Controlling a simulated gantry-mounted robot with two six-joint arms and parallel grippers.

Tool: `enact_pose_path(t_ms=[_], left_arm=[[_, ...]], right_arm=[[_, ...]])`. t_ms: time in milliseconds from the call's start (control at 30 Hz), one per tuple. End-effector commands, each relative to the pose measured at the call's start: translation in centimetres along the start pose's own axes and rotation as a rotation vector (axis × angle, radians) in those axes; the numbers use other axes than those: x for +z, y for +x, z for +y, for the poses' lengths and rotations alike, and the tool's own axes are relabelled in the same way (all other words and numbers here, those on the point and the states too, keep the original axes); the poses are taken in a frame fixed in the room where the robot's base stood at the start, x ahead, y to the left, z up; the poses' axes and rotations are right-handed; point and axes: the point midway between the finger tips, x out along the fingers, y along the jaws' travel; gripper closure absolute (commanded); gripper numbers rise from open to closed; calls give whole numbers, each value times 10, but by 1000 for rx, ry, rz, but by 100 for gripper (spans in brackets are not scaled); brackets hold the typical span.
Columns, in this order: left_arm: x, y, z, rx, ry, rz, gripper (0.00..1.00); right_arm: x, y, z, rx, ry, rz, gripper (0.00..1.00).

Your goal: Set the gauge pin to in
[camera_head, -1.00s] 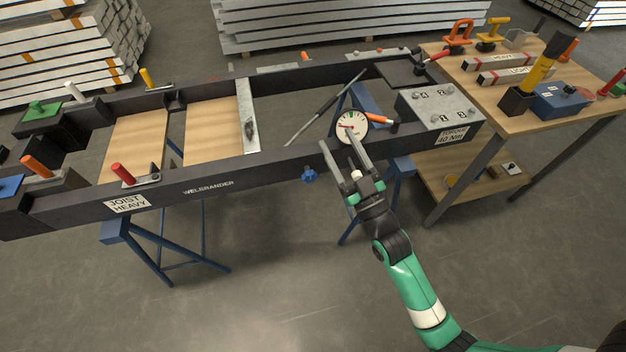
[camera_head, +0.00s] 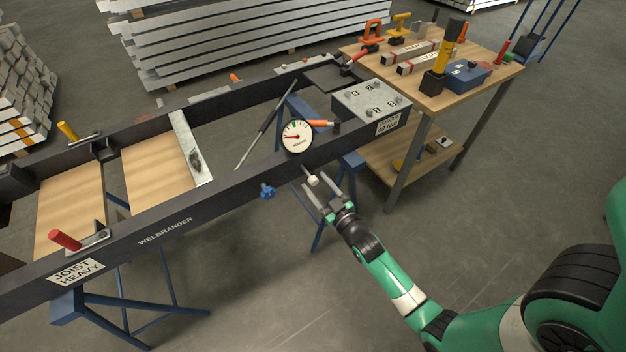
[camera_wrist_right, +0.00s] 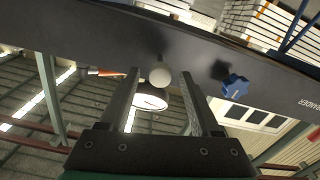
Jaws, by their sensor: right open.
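The gauge pin shows as a small cream knob (camera_head: 313,181) on the near face of the dark frame beam, below the round dial gauge (camera_head: 297,137). In the right wrist view, the knob (camera_wrist_right: 160,77) sits between the two fingers, with the gauge (camera_wrist_right: 150,98) behind it. My right gripper (camera_head: 306,177) is open, its fingers pointing at the beam on either side of the knob. A gap shows on both sides of the knob in the wrist view. The pin's shaft is mostly hidden. My left gripper is not in view.
A blue star knob (camera_head: 267,191) sticks out of the beam left of my right gripper. An orange-handled tool (camera_head: 318,123) lies beside the gauge. A wooden workbench (camera_head: 478,84) with tools stands at the right. The floor in front of the beam is open.

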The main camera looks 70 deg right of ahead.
Motion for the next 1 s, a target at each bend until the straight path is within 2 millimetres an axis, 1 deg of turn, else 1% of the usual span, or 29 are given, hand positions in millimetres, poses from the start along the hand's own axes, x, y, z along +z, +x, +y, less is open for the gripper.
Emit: enact_pose_path(t_ms=[33,100,200,433,467,500,567,700,767,800,833,1000], left_arm=[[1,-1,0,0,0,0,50],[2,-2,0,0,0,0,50],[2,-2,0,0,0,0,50],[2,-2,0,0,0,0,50],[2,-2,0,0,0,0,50],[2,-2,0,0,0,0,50],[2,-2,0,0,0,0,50],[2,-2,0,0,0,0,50],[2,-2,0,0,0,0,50],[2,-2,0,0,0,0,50],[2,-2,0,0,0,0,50],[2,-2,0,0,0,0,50]], right_arm=[[1,8,0,0,0,1,36],[1,16,0,0,1,1,36],[1,22,0,0,1,-1,36],[0,24,0,0,1,-1,36],[0,24,0,0,1,-1,38],[0,24,0,0,1,-1,45],[0,24,0,0,1,-1,56],[0,24,0,0,1,-1,81],[0,23,0,0,1,-1,92],[0,23,0,0,1,-1,99],[0,23,0,0,1,-1,100],[0,23,0,0,1,-1,100]])
